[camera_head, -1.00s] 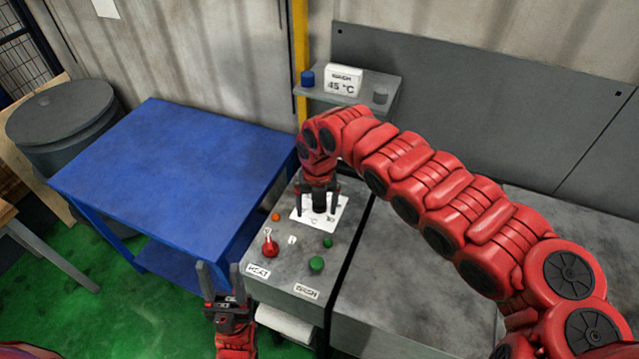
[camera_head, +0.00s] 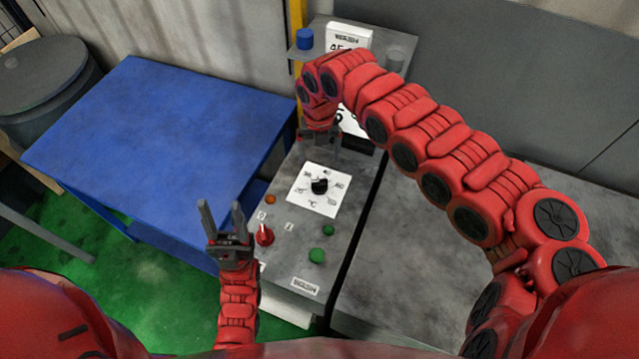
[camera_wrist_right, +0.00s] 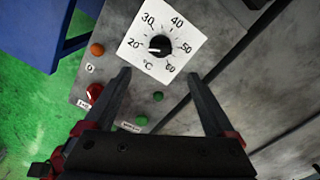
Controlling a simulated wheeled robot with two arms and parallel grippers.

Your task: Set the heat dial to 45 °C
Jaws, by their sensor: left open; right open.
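The heat dial is a black knob (camera_head: 319,187) on a white square scale plate (camera_head: 302,201) marked in °C. In the right wrist view the knob (camera_wrist_right: 160,46) sits amid numbers from 20 to 60; I cannot tell surely where it points. My right gripper (camera_head: 320,145) is open and empty, apart from the knob, on the far side of the plate in the head view. Its open fingers (camera_wrist_right: 158,75) show just below the plate in the wrist view. My left gripper (camera_head: 221,207) is open and empty, left of the red switch.
The panel also carries a red switch (camera_head: 264,236), an orange lamp (camera_head: 270,199) and green buttons (camera_head: 317,256). A blue table (camera_head: 150,135) stands left. A blue cap (camera_head: 305,39) and a grey cylinder (camera_head: 396,58) are on the shelf. My right arm crosses above the grey machine top.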

